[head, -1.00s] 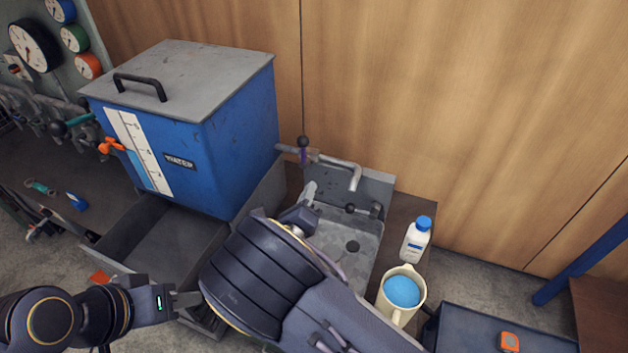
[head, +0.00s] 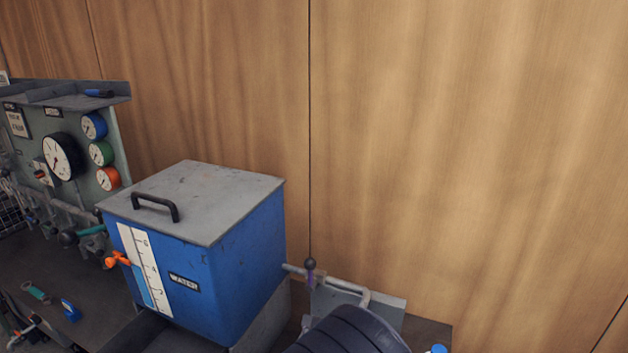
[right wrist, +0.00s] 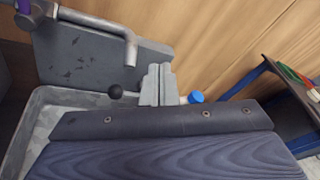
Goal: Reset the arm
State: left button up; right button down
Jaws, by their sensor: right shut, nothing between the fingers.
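In the right wrist view my right gripper (right wrist: 158,86) has its grey fingers pressed together with nothing between them. The fingers are in front of the sink's backsplash (right wrist: 75,60) and beside a blue bottle cap (right wrist: 196,97). In the head view only a dark ribbed part of my arm (head: 350,335) shows at the bottom edge, over the sink area. My left gripper is out of view.
A blue water tank (head: 240,270) with a grey lid stands left of the spout pipe (head: 330,280). A gauge panel (head: 80,150) is at the far left. A wooden wall (head: 450,150) closes the back. A blue frame (right wrist: 255,75) stands at right in the wrist view.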

jog(key=s+d+m+g+y, duration=0.5)
jog(key=s+d+m+g, duration=0.6)
jog(key=s+d+m, duration=0.6)
jog(key=s+a+r+m+t+y, duration=0.2)
jog(key=s+r+m+y, duration=0.1)
jog(key=m, duration=0.6)
jog(key=s+a+r+m+t+y, duration=0.2)
jog(key=s+a+r+m+y, duration=0.1)
jog(key=m, duration=0.7)
jog(key=s+r+y, duration=0.1)
jog(key=s+y, duration=0.1)
jog(key=s, duration=0.1)
jog(key=shift+s+a+r+y, duration=0.15)
jog(key=shift+s+r+y, duration=0.1)
jog(key=shift+y, duration=0.05)
